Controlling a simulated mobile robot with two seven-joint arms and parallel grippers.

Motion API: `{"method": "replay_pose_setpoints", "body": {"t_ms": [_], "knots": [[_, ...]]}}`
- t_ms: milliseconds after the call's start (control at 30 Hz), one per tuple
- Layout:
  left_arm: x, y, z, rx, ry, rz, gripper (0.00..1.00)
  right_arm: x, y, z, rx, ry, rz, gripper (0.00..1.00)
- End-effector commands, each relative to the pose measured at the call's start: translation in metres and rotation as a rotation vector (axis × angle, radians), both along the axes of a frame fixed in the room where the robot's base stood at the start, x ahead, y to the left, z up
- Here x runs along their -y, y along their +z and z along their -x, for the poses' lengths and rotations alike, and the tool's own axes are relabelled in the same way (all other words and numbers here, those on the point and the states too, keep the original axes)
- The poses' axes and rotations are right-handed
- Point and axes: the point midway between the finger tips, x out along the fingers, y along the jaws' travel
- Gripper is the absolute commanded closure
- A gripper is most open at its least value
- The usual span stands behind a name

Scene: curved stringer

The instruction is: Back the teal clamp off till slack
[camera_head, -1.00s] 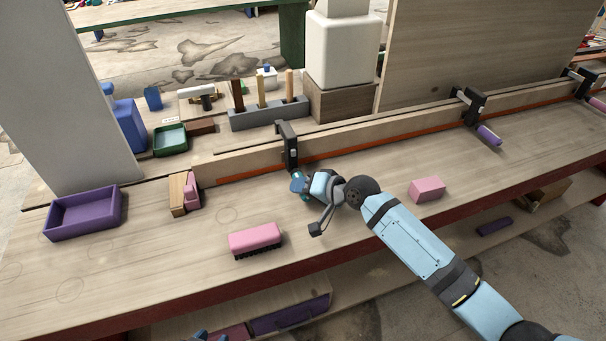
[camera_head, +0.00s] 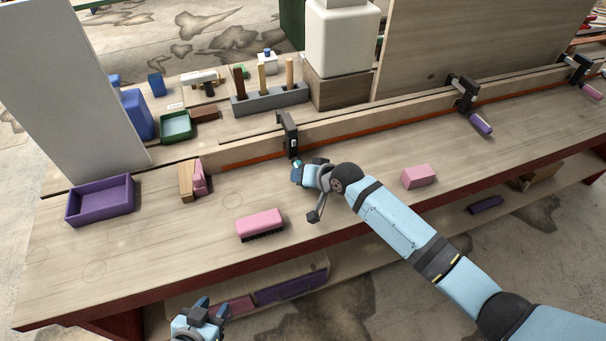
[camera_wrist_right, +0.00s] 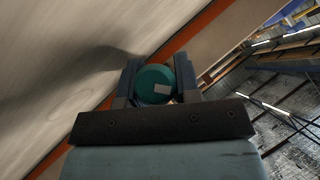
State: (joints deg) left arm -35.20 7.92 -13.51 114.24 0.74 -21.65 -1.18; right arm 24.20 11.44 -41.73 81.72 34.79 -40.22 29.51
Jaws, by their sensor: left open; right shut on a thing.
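The teal clamp (camera_head: 289,133) sits on the long wooden strip at mid-bench; its dark frame shows in the head view. Its teal handle (camera_wrist_right: 155,84) shows end-on in the right wrist view, between the two fingers. My right gripper (camera_head: 298,172) is shut on this handle, at the clamp's near side. In the right wrist view the gripper (camera_wrist_right: 158,85) has a finger on each side of the handle. The clamp's screw and pad are hidden from me. My left gripper (camera_head: 205,311) is open and empty, low at the bottom left, in front of the bench edge.
A pink brush (camera_head: 260,224), a pink block (camera_head: 419,176) and a purple tray (camera_head: 100,200) lie on the bench (camera_head: 150,255). A tool rack (camera_head: 270,101) stands behind.

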Motion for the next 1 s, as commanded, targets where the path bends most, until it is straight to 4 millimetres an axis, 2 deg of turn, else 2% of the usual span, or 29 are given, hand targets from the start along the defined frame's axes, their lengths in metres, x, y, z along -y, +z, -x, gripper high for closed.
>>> {"method": "replay_pose_setpoints", "body": {"t_ms": [67,100,200,500,633,1000], "knots": [[0.000,0.001,0.000,0.001,0.000,0.000,0.57,0.000,0.000,0.000,0.000,0.000,0.000,0.93],[0.000,0.001,0.000,0.002,0.000,0.001,0.57,0.000,0.000,0.000,0.000,0.000,0.000,0.67],[0.000,0.001,0.000,0.002,0.000,0.001,0.57,0.000,0.000,0.000,0.000,0.000,0.000,0.44],[0.000,0.001,0.000,0.002,0.000,0.001,0.57,0.001,0.000,0.001,0.000,0.000,0.000,0.44],[0.000,0.001,0.000,0.000,0.001,-0.001,0.57,0.007,0.006,0.006,0.001,-0.001,0.000,0.44],[-0.001,0.000,0.000,-0.001,0.001,-0.002,0.57,0.054,0.053,0.051,0.001,0.000,0.000,0.44]]}}
